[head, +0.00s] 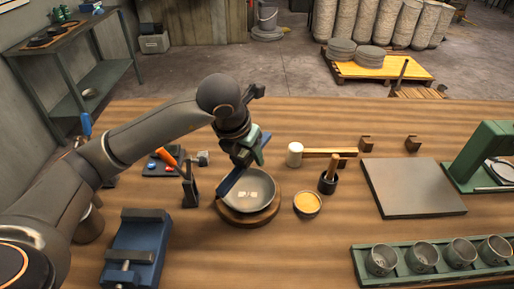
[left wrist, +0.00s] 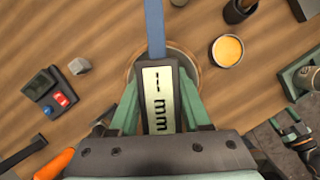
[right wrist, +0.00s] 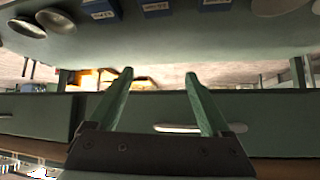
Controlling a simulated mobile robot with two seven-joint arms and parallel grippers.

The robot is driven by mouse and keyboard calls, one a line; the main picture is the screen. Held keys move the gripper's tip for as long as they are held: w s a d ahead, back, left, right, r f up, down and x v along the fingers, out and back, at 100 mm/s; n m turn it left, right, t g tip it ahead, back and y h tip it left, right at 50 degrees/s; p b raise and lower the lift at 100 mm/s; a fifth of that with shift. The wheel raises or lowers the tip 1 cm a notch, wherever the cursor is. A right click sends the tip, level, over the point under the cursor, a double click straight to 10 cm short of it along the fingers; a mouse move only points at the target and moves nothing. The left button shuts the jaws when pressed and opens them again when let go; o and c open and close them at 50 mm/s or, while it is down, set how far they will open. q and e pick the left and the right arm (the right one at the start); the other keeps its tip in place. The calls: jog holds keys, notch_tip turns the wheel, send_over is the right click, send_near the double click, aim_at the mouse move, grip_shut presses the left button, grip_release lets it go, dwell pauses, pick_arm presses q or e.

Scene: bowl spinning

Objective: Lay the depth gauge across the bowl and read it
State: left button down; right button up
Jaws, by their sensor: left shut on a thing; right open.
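The grey metal bowl (head: 258,200) sits on a round wooden base (head: 247,219) at the table's middle, with small pale patches inside. My left gripper (head: 250,150) is above the bowl's far side, shut on the depth gauge. The gauge's blue bar (head: 231,183) slants over the bowl's left side; whether it touches the rim I cannot tell. In the left wrist view the gauge's display (left wrist: 160,98) reads "-- mm", with no number. The gauge and fingers hide most of the bowl there. My right gripper (right wrist: 160,88) is open and empty, seen only in the right wrist view.
A small pot of orange stuff (head: 307,204), a dark pot with a wooden handle (head: 328,182) and a mallet (head: 320,153) stand right of the bowl. A blue vise-like block (head: 137,245) is at front left, a grey plate (head: 413,188) and rack of cups (head: 430,262) at right.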

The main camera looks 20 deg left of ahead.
aim_at(236, 159)
pick_arm(q)
jog(key=shift+f+b, duration=2.35)
jog(key=shift+f, duration=0.9)
jog(key=shift+f+b, duration=0.95)
jog(key=shift+f+b, duration=0.2)
jog(key=shift+b, duration=0.2)
jog(key=shift+c, duration=1.4)
grip_release()
jog(key=shift+s+r, duration=0.1)
jog(key=shift+r, duration=0.15)
jog(key=v, duration=1.1)
jog(key=shift+r, duration=0.1)
jog(key=shift+s+r, duration=0.15)
jog(key=shift+r, duration=0.25)
